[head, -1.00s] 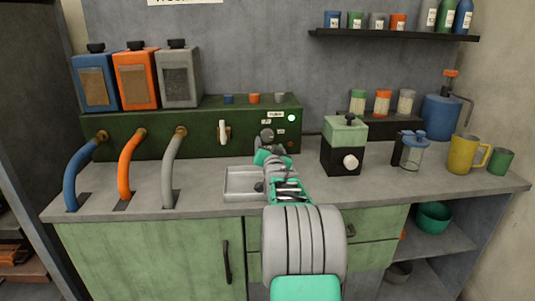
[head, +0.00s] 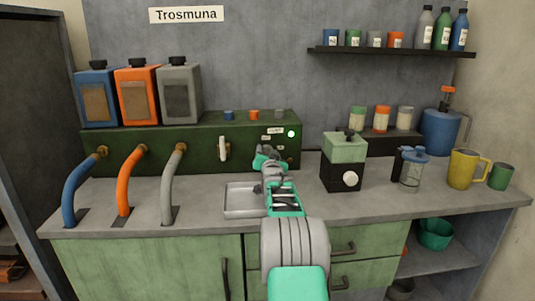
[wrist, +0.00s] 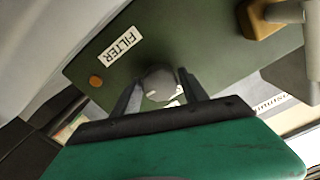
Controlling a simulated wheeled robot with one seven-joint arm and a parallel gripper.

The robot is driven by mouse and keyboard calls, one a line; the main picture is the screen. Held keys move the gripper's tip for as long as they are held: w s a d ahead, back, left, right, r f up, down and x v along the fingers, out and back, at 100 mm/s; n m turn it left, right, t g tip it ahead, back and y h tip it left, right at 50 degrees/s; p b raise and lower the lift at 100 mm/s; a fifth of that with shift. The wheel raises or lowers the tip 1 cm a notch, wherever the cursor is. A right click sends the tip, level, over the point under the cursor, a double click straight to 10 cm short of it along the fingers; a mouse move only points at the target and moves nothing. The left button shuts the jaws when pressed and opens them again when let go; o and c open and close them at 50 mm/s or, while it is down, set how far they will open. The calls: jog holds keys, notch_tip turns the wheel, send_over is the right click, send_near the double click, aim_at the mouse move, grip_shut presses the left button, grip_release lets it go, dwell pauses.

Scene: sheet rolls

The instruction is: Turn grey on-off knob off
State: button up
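The grey knob (wrist: 160,84) is on the front of the dark green machine (head: 202,153). In the wrist view its rounded grey body with a pale mark lies between my two fingertips, below a FILTER label. My gripper (head: 267,152) reaches the machine's front at the knob in the head view. It also shows in the wrist view (wrist: 160,92), one dark finger on each side of the knob. Whether the fingers press on the knob or stand just clear cannot be told. The gripper hides most of the knob in the head view.
A white lever (head: 223,148) is left of the knob. A lit indicator (head: 291,134) is on the machine's right end. A grey tray (head: 243,199) lies below my arm. A black-and-green device (head: 344,168) with a white knob stands to the right.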

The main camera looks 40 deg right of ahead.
jog(key=c, duration=1)
jog(key=shift+f+n+b, duration=0.1)
jog(key=shift+n+b, duration=0.2)
jog(key=shift+b, duration=0.05)
jog(key=shift+f+n+b, duration=0.1)
jog(key=shift+n+b, duration=1)
jog(key=shift+n, duration=0.1)
jog(key=n+b, duration=0.3)
jog(key=n, duration=0.2)
jog(key=shift+n, duration=0.3)
jog(key=n+b, duration=0.2)
jog(key=n, duration=0.2)
jog(key=n+b, duration=0.1)
jog(key=n, duration=0.4)
jog(key=shift+b, duration=0.35)
jog(key=shift+n, duration=0.3)
